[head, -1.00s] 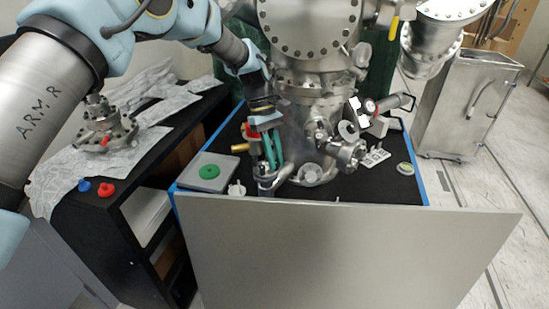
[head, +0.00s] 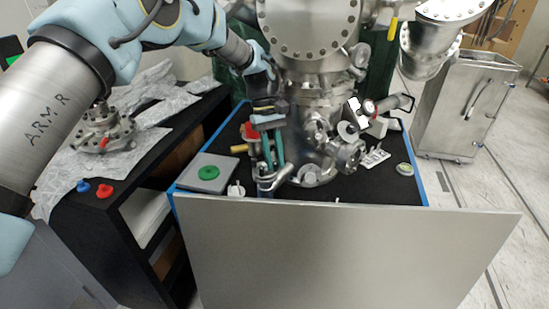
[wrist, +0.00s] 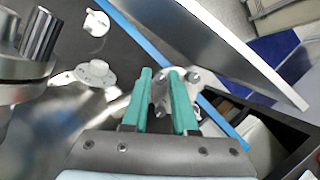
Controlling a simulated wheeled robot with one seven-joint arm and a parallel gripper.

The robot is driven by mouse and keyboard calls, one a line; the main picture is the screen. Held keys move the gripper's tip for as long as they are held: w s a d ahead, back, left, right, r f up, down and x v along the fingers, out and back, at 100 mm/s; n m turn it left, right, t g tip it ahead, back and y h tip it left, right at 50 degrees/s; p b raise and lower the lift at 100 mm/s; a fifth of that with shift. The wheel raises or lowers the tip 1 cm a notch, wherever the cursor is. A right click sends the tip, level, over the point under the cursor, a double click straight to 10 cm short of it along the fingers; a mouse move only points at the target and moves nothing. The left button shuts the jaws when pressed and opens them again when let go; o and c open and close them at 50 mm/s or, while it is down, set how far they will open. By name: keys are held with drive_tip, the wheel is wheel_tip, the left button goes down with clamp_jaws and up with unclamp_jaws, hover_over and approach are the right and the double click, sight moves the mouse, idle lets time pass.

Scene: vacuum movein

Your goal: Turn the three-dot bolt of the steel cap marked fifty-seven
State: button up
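A steel cap (wrist: 176,90) with several bolts round its face shows at my fingertips in the wrist view. No marking or dots can be read on it. My gripper (wrist: 161,76) has two green fingers, parallel and apart, pointing at the cap. One bolt head shows in the gap between the tips; I cannot tell whether the fingers touch it. In the head view my gripper (head: 270,168) points down at the front left of the chamber, by a bent steel pipe (head: 283,178). The fingers partly hide the cap there.
The steel chamber (head: 310,100) stands close behind my gripper. A grey plate with a green disc (head: 209,173) and a small white part (head: 236,190) lie to the left. A grey panel (head: 340,250) rises at the table's front. A side bench holds another flange (head: 103,130).

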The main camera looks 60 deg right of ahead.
drive_tip(key=shift+o, duration=1.4)
